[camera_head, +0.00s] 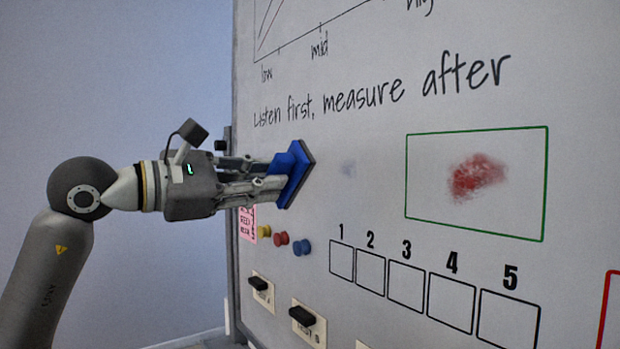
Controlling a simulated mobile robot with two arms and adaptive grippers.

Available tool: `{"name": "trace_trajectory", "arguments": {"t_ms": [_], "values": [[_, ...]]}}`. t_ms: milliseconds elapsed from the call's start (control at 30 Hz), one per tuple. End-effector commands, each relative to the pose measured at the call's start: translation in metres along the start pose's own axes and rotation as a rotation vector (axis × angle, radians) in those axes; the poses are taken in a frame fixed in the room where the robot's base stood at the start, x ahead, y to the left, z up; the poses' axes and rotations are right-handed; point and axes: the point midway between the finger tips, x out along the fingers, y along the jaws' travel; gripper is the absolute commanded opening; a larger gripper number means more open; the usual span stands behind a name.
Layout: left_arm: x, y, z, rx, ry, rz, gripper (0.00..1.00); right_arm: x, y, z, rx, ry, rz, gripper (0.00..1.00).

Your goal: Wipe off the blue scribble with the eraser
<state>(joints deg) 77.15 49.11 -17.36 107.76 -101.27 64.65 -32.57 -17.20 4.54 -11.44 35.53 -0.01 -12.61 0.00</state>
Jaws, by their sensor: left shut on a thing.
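My left gripper (273,174) is shut on the blue eraser (290,166), near the board's left side. The eraser's dark pad (301,177) faces the whiteboard; I cannot tell whether it touches it. A faint grey-blue smudge (348,167) shows on the whiteboard (380,110) just right of the eraser. No strong blue scribble is visible; part of the board behind the eraser and gripper is hidden. A red smeared scribble (477,177) sits inside a green frame (407,190) further right. My right gripper is not in view.
Yellow (264,232), red (281,239) and blue (302,247) magnets sit below the gripper, beside a pink note (247,224). Below them are black-handled pieces on labelled cards (303,316). Numbered boxes (406,287) run along the lower right. Handwriting (380,95) is above.

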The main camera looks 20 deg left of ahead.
Motion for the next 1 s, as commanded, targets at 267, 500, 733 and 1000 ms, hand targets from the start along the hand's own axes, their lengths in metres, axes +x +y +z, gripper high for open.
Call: {"name": "trace_trajectory", "arguments": {"t_ms": [267,500,733,1000], "values": [[0.025,0.006,0.007,-0.002,-0.001,-0.001,0.00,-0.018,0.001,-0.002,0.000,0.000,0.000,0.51],[0.051,0.009,0.010,-0.002,-0.001,-0.001,0.00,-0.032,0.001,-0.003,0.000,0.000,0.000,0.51],[0.064,0.011,0.012,0.000,-0.002,0.001,0.00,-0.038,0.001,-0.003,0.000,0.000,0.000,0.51],[0.067,0.010,0.011,0.000,-0.001,0.001,0.00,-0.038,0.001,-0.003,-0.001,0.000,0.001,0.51]]}}
